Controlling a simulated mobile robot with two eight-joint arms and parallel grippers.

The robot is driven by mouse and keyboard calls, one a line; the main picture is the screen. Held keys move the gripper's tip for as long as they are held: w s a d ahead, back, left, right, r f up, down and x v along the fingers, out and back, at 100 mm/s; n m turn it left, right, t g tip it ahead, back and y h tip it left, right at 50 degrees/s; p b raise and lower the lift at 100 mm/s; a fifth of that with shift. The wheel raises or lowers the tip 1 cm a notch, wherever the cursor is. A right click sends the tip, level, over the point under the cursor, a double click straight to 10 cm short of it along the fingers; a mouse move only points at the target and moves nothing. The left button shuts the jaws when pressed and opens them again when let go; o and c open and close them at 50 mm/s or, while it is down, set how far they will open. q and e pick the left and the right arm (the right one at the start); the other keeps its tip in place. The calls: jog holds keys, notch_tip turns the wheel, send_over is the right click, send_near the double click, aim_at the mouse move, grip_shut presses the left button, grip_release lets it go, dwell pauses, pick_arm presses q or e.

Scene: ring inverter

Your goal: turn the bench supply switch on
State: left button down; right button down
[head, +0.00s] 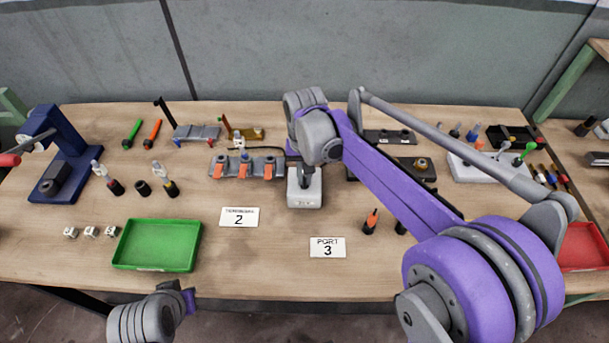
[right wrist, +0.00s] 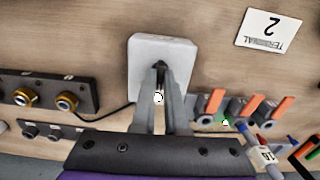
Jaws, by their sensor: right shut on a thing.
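The bench supply switch is a pale grey box (head: 304,200) on the middle of the bench, with a lever on its top. In the right wrist view the box (right wrist: 148,50) lies straight ahead of the fingers. My right gripper (head: 308,180) reaches down onto the box from above. In the right wrist view its two fingers (right wrist: 161,78) are closed together on the small dark lever (right wrist: 159,66). The fingers hide most of the lever, so I cannot tell which way it is set. Of my left arm only a link shows at the bottom left of the head view; its fingers are out of sight.
A terminal strip with orange levers (head: 247,167) stands close left of the box. Cards marked 2 (head: 239,217) and 3 (head: 327,247) lie in front. A green tray (head: 157,246) is at the front left. A dark cable (right wrist: 95,113) runs from the box.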

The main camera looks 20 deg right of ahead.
aim_at(305, 180)
jog(key=shift+m, duration=0.3)
jog(key=c, duration=0.9)
grip_release()
jog(key=shift+c, duration=0.2)
notch_tip(305, 180, up, 11)
jog(key=shift+p, duration=0.3)
jog(key=shift+s+f, duration=0.1)
jog(key=shift+f, duration=0.05)
